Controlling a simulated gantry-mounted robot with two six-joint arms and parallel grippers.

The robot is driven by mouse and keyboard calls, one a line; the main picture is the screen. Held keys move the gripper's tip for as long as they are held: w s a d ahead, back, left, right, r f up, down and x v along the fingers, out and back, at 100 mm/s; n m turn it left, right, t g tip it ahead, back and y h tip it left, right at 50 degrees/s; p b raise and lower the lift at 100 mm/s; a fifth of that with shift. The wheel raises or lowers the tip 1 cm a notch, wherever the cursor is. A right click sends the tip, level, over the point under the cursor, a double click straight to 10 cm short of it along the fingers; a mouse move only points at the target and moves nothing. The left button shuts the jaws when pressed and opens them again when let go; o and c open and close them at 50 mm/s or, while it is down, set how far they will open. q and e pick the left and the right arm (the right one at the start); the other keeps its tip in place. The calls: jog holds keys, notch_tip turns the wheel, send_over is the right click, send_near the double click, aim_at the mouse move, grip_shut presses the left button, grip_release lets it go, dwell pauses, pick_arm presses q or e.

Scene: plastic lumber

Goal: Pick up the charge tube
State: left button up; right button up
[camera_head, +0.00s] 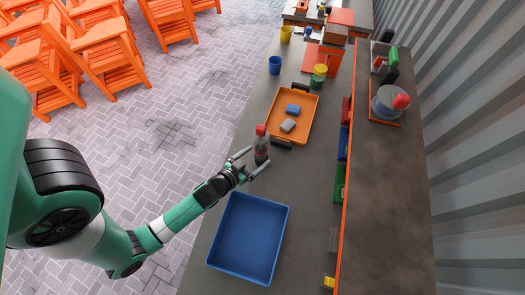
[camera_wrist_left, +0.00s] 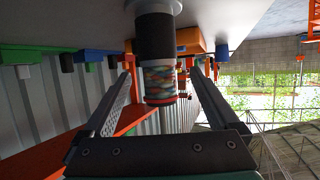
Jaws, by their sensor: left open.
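The charge tube (camera_head: 261,146) stands upright on the grey bench, near the front end of the orange tray. It has a red cap, a clear middle and a dark lower part. My left gripper (camera_head: 251,160) is open, with its fingers pointing at the tube. In the left wrist view, which looks upside down, the tube (camera_wrist_left: 158,65) shows multicoloured contents and lies between the two spread fingers of the gripper (camera_wrist_left: 160,85). Gaps show on both sides of it. I cannot tell how deep between the fingers it is. My right gripper is not in view.
A blue tray (camera_head: 212,262) lies in front of my gripper. The orange tray (camera_head: 274,117) beyond holds a blue and a grey block. A blue cup (camera_head: 275,65) and a green-yellow container (camera_head: 318,77) stand farther back. A raised shelf (camera_head: 385,200) runs along the right.

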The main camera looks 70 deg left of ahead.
pick_arm(q)
jog(key=shift+x, duration=3.1)
jog(key=shift+r, duration=0.2)
grip_shut()
